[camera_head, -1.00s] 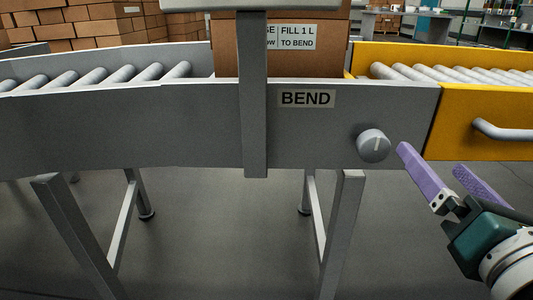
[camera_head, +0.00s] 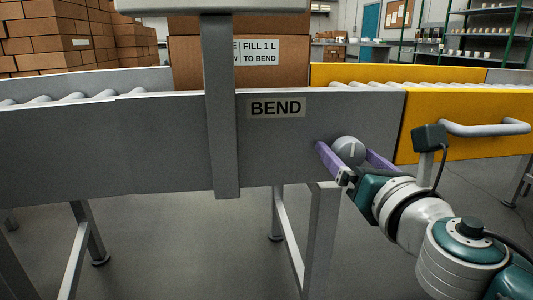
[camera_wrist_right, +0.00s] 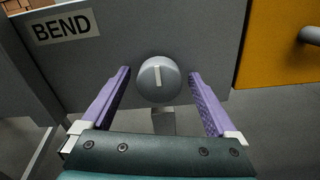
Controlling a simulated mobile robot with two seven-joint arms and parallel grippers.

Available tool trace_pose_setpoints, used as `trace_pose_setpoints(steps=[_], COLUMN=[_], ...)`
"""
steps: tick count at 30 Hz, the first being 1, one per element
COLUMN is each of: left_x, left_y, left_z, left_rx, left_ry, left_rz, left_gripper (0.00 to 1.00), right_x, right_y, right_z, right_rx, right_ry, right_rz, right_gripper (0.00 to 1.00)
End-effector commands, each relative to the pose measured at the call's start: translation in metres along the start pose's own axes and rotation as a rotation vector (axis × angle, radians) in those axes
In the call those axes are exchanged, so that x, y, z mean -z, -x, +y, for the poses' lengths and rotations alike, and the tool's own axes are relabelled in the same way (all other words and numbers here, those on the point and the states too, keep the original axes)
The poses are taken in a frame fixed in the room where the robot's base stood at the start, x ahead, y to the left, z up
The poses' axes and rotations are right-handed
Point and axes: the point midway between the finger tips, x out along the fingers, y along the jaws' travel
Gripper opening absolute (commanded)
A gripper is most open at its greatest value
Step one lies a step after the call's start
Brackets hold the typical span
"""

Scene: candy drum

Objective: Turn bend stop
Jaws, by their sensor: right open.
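The grey round knob (camera_head: 348,151) sits on the grey conveyor side panel (camera_head: 150,140), to the lower right of the BEND label (camera_head: 276,107). In the right wrist view the knob (camera_wrist_right: 157,80) has a pale pointer line standing about upright. My right gripper (camera_head: 345,155) is open, with one purple finger on each side of the knob. In the wrist view the right gripper (camera_wrist_right: 160,85) shows a gap between each finger and the knob. The left gripper is not in view.
A grey upright post (camera_head: 221,110) stands left of the label. A cardboard box (camera_head: 285,72) with a printed label is on the conveyor behind the panel. A yellow conveyor section (camera_head: 435,115) with a grey handle (camera_head: 485,128) adjoins at right. Grey legs (camera_head: 320,235) stand below.

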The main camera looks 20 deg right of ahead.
Motion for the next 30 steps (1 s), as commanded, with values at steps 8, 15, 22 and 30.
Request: trace_pose_setpoints(steps=[8, 15, 22, 30], left_x=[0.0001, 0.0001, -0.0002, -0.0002], left_y=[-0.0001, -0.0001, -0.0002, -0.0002], left_z=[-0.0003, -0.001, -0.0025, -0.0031], left_rx=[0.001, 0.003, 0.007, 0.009], left_ry=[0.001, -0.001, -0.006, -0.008], left_rz=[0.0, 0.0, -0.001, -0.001], left_gripper=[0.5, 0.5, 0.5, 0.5], right_x=[0.0, -0.0001, -0.0001, 0.0], right_y=[-0.0009, -0.0007, -0.0007, -0.0006], right_z=[0.0001, 0.0, 0.0, 0.0], right_rx=[0.0, 0.0, 0.0, 0.0], right_ry=[0.0, 0.0, 0.0, 0.0], right_rz=[0.0, 0.0, 0.0, 0.0], right_gripper=[0.92, 0.65, 0.39, 0.08])
